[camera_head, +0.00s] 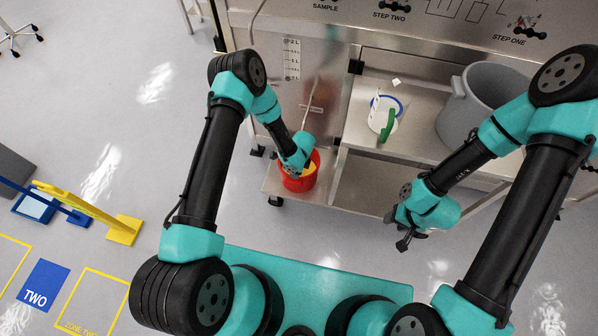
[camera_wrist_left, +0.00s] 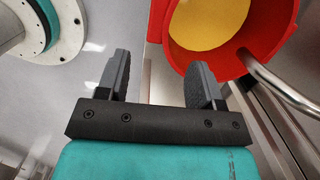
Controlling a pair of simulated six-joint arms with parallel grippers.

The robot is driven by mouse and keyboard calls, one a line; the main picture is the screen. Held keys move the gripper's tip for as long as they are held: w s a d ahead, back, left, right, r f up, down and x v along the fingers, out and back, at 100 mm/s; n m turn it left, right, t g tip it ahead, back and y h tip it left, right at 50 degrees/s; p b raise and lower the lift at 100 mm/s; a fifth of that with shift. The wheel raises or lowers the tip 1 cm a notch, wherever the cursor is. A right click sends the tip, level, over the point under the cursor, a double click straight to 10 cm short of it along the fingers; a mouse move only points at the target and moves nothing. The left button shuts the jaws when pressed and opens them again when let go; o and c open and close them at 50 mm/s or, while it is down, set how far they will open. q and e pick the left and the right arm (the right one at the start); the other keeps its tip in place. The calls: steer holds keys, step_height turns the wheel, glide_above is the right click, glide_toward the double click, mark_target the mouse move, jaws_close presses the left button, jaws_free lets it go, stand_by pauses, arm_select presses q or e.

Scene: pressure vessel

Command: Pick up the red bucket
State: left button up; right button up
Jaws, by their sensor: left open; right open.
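The red bucket (camera_head: 299,184) stands on the low metal shelf (camera_head: 330,188), with yellow inside it. My left wrist hides part of it in the head view. In the left wrist view, the red bucket (camera_wrist_left: 253,58) is at the upper right, its yellow inside showing. My left gripper (camera_wrist_left: 163,78) is open, with nothing between its fingers. The bucket is beyond and to the right of the fingers; I cannot tell whether the right finger touches it. My right gripper (camera_head: 404,240) is open and empty, to the right of the shelf's front, away from the bucket.
A grey curved bar (camera_wrist_left: 285,90) runs beside the bucket in the left wrist view. A white container (camera_head: 383,112) with a green handle and a large grey pot (camera_head: 482,100) stand on the metal bench. Yellow and blue stands (camera_head: 85,212) are at the left. The floor between is clear.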

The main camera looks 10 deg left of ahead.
mark_target(293, 181)
arm_select(q)
steer(key=f, duration=0.5)
steer(key=a+f, duration=0.1)
steer(key=f, duration=0.1)
steer(key=shift+f, duration=0.3)
steer(key=shift+s+a+f, duration=0.1)
steer(key=shift+a+f, duration=0.1)
steer(key=shift+f, duration=1.1)
steer(key=shift+a+f, duration=0.2)
steer(key=shift+f, duration=1.05)
jaws_close()
